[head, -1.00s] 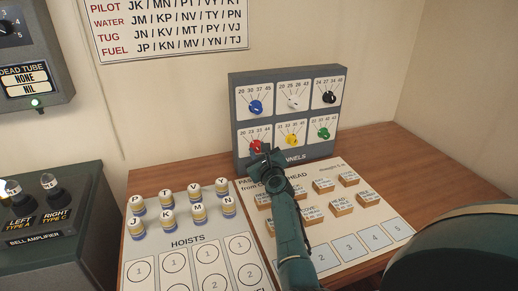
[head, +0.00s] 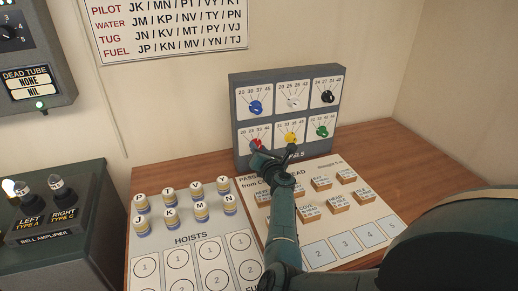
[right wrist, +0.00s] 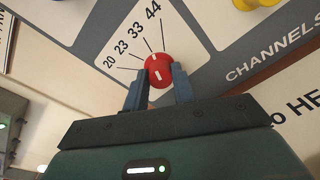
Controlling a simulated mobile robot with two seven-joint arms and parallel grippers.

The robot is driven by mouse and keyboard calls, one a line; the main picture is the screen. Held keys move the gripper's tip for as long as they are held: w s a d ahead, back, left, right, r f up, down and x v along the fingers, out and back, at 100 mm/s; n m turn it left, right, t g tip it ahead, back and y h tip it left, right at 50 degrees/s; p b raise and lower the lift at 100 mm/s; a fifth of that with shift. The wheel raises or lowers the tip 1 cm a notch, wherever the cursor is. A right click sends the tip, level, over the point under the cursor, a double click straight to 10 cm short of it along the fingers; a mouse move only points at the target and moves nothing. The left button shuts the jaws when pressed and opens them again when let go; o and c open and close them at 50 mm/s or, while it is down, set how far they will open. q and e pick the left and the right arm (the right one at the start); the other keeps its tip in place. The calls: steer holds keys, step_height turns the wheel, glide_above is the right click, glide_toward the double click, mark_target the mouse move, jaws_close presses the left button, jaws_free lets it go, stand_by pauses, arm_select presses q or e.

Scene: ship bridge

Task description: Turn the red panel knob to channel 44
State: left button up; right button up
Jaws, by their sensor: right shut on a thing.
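The red knob (right wrist: 158,68) sits on the grey channels panel (head: 235,118), in the lower left dial. In the head view the knob (head: 257,142) is partly hidden by my right gripper (head: 260,149). In the right wrist view the gripper's two fingers (right wrist: 159,76) are shut on the knob, one at each side. The dial (right wrist: 125,30) reads 20, 23, 33, 44. The knob's white mark points up in that view, towards the 33 and 44 side; I cannot tell exactly which line it meets. My left gripper is out of view.
A yellow knob (head: 290,137) is close to the right of the red one, with blue (head: 256,107) and white (head: 293,101) knobs above. Several small labelled blocks (head: 337,206) lie on the board below. Several round hoist pieces (head: 170,214) stand to the left.

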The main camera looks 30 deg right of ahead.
steer(key=shift+r+m+y, duration=0.15)
steer(key=shift+m+y, duration=0.15)
steer(key=shift+m, duration=3.2)
steer(key=o, duration=1)
